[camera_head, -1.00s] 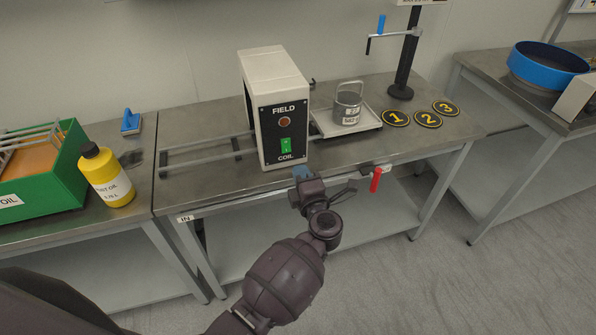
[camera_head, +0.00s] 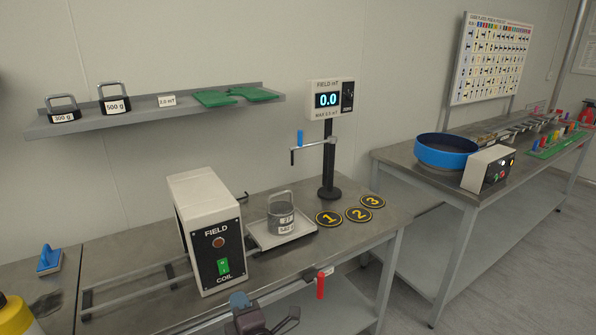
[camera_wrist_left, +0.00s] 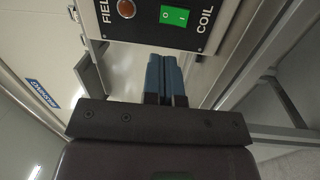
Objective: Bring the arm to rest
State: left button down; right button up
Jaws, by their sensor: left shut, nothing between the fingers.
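My left gripper (camera_head: 240,302) is at the bottom of the head view, in front of the table's front edge and below the field coil box (camera_head: 207,232). In the left wrist view its two blue fingers (camera_wrist_left: 164,78) are together with nothing between them. They point at the front of the coil box (camera_wrist_left: 160,22), near its green switch (camera_wrist_left: 174,14), and appear apart from it. Most of my left arm is out of the head view. My right gripper is not in view.
A weight with a handle (camera_head: 281,215) sits on a tray (camera_head: 300,235) beside the coil box. Discs 1, 2 and 3 (camera_head: 357,215) lie to the right. The field meter (camera_head: 328,98) reads 0.0. A red handle (camera_head: 320,286) hangs at the front edge. A shelf (camera_head: 75,124) is above.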

pick_arm(q)
jog(key=s+a+f+m+g+h, duration=0.1)
jog(key=s+a+f+m+h, duration=0.2)
jog(key=s+m, duration=0.5)
jog(key=s+a+f+m+g+h, duration=0.2)
jog(key=s+a+f+m, duration=0.3)
jog(key=s+m, duration=0.3)
jog(key=s+a+f+m+g+h, duration=0.2)
jog(key=s+a+f+m+h, duration=0.2)
jog(key=s+m, duration=0.4)
jog(key=shift+s+a+f, duration=0.15)
jog(key=shift+s+f, duration=0.45)
jog(key=shift+s, duration=0.6)
